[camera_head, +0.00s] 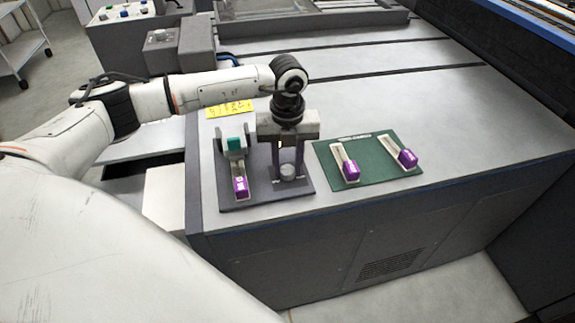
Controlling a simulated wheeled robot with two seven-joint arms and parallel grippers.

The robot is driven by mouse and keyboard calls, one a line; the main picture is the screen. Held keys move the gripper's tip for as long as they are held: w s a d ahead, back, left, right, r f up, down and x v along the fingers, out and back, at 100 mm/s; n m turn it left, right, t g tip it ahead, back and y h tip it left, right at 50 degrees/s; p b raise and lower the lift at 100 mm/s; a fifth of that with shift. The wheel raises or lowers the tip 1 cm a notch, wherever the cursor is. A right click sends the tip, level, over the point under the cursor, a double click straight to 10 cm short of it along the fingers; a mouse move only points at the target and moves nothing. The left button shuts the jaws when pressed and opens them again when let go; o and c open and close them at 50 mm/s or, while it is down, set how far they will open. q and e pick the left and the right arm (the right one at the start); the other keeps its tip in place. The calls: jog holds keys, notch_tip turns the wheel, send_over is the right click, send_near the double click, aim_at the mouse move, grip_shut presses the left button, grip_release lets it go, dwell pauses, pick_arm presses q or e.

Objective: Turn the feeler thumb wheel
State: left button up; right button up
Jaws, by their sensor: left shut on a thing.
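My left gripper (287,172) points straight down over the dark base plate (262,195) near the machine top's front edge. Its two fingers are shut on the round grey thumb wheel (287,171), which stands on the right part of that plate. To its left on the same plate is a grey unit with a green block (234,145) on top and a purple-ended ink piece (240,187) in front. My right gripper is not in view.
A green mat (377,172) to the right holds two pale pieces with purple ends (351,170) (407,158). A yellow label (229,109) lies behind the plate. The grey machine top (400,100) is mostly clear behind the mat. A control box (160,50) stands at the back left.

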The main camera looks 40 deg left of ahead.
aim_at(288, 170)
pick_arm(q)
jog(key=shift+m, duration=1.1)
jog(key=o, duration=1.1)
jog(key=shift+c, duration=0.2)
notch_tip(288, 170, up, 10)
jog(key=b, duration=0.1)
jog(key=shift+r, duration=0.2)
